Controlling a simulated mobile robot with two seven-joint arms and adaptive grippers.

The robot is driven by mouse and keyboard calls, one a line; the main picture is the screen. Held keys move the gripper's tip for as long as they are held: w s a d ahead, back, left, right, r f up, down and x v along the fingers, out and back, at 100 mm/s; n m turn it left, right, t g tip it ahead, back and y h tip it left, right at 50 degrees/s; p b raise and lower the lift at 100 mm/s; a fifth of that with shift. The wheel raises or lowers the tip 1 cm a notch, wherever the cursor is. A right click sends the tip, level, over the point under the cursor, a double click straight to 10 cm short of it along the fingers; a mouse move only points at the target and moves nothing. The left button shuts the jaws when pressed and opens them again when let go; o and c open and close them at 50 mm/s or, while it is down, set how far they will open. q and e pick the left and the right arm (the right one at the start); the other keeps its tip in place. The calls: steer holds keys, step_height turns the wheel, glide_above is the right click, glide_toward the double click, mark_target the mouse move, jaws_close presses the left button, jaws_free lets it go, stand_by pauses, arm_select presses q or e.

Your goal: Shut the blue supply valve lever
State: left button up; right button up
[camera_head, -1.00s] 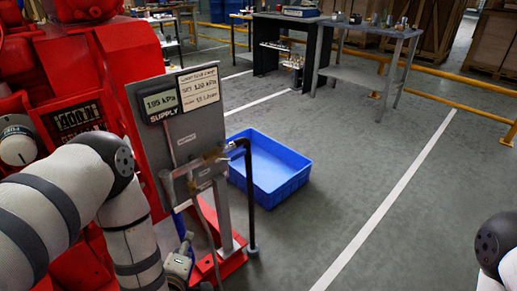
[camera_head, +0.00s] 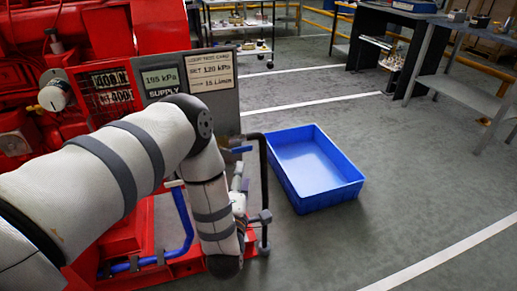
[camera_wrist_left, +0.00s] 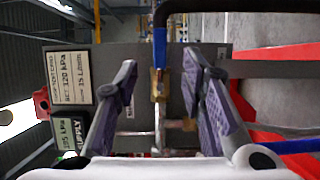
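The blue supply valve lever (camera_head: 241,150) shows at the right edge of the grey panel, partly hidden by my left arm. In the left wrist view the blue lever (camera_wrist_left: 160,48) stands upright in the picture above a brass valve body (camera_wrist_left: 158,88). My left gripper (camera_wrist_left: 160,66) is open, with one finger on each side of the lever's line and gaps on both sides. I cannot tell how deep the lever lies between the fingers. In the head view my left gripper (camera_head: 240,172) is small and partly hidden below the lever. My right gripper is out of view.
The grey panel (camera_head: 228,108) carries a supply display reading 195 kPa (camera_head: 161,83) and a card (camera_head: 211,80). A dark upright pipe (camera_head: 264,190) stands close to the gripper. A blue crate (camera_head: 311,170) sits on the floor. Red machinery (camera_head: 110,30) fills the left.

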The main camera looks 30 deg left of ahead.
mark_target(244, 150)
arm_select(q)
steer(key=b+x, duration=0.1)
steer(key=x, duration=1.1)
steer(key=shift+s+a, duration=0.1)
steer(key=shift+a, duration=0.05)
steer(key=shift+c, duration=0.3)
jaws_close()
